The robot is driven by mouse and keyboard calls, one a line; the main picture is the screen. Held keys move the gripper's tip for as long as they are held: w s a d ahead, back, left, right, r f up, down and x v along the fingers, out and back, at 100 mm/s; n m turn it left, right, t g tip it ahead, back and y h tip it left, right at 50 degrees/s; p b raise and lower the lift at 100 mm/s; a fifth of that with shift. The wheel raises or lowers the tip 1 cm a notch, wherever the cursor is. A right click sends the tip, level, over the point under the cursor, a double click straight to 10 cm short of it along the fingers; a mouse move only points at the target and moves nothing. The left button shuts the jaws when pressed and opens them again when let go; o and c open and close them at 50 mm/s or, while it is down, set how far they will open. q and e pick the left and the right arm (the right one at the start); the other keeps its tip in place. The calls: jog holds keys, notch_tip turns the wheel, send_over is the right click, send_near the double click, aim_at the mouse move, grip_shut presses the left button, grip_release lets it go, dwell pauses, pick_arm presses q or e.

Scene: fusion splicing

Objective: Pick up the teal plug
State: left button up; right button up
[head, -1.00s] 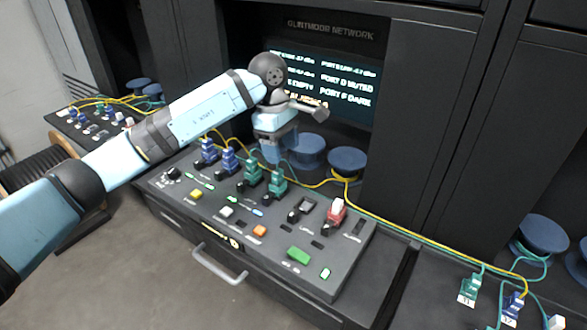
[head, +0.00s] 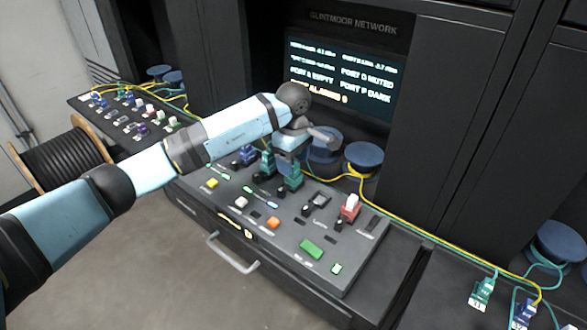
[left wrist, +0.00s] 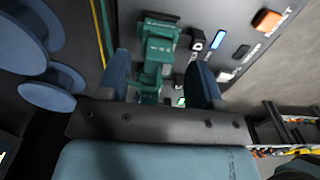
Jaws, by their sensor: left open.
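Two teal plugs stand upright side by side in the sloped grey panel. The right one (head: 292,178) is right below my left gripper (head: 286,160); the other (head: 266,164) is just to its left. In the left wrist view, teal plug bodies (left wrist: 158,46) show between and beyond the two blue fingers of my left gripper (left wrist: 162,82). The fingers are spread, with a gap around the teal. I cannot tell how deep they reach around the plug. Another teal plug (head: 482,290) lies on the surface at the far right. My right gripper is out of view.
A blue plug (head: 245,155) stands left of the teal ones, and a red-and-white plug (head: 350,206) stands to the right on the panel. Yellow and teal cables run behind. Blue spools (head: 363,157) stand at the back, below a screen (head: 345,85).

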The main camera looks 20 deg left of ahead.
pick_arm(q)
jog(key=shift+f, duration=1.3)
jog(key=c, duration=0.9)
